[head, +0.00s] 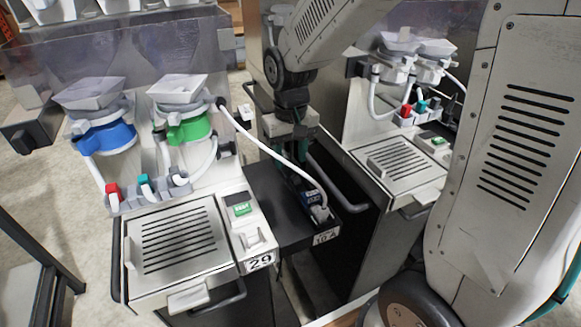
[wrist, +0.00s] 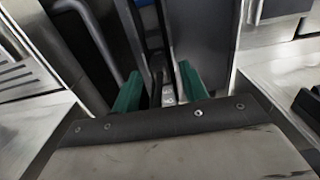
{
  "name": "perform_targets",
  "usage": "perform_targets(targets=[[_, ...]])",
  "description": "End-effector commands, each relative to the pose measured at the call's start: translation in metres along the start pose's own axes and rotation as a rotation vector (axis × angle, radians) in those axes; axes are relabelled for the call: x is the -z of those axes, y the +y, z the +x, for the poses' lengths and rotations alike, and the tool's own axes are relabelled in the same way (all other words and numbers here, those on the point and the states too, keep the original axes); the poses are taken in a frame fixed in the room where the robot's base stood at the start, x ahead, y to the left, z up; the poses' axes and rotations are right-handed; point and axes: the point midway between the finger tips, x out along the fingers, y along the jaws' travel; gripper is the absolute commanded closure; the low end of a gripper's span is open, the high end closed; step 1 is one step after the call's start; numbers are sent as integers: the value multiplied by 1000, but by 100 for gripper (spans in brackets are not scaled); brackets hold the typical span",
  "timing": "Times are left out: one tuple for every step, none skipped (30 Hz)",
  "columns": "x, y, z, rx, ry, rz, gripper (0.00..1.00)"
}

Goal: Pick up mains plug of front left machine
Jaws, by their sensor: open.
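The front left machine (head: 180,240) carries the number 29. A white cable runs from its right side down to a pale plug (head: 320,213) at the front end of a dark narrow shelf (head: 265,190). The plug sits against a small dark blue block (head: 308,196). My gripper (head: 290,150) hangs over the shelf, above and behind the plug and apart from it. In the wrist view its two green fingers (wrist: 162,90) stand apart with a dark gap between them. A small pale bit shows in that gap; I cannot tell what it is.
A second machine (head: 400,165) stands to the right, with a dark side panel and handle close to my gripper. Blue and green dispensers (head: 105,138) stand on machine 29. The room between the two machines is narrow.

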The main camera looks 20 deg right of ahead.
Motion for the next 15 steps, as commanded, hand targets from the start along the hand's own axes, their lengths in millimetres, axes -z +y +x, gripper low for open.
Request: perform_targets(targets=[[0, 0, 8, 0, -3, 0, 56], [-1, 0, 12, 0, -3, 0, 56], [-1, 0, 15, 0, -2, 0, 56], [-1, 0, 17, 0, -1, 0, 56], [-1, 0, 18, 0, -1, 0, 56], [-1, 0, 19, 0, 0, 0, 56], [0, 0, 20, 0, 0, 0, 56], [0, 0, 20, 0, 0, 0, 56], [0, 0, 20, 0, 0, 0, 56], [0, 0, 20, 0, 0, 0, 56], [0, 0, 19, 0, 0, 0, 56], [0, 0, 19, 0, 0, 0, 56], [0, 0, 19, 0, 0, 0, 65], [0, 0, 19, 0, 0, 0, 73], [0, 0, 19, 0, 0, 0, 84]])
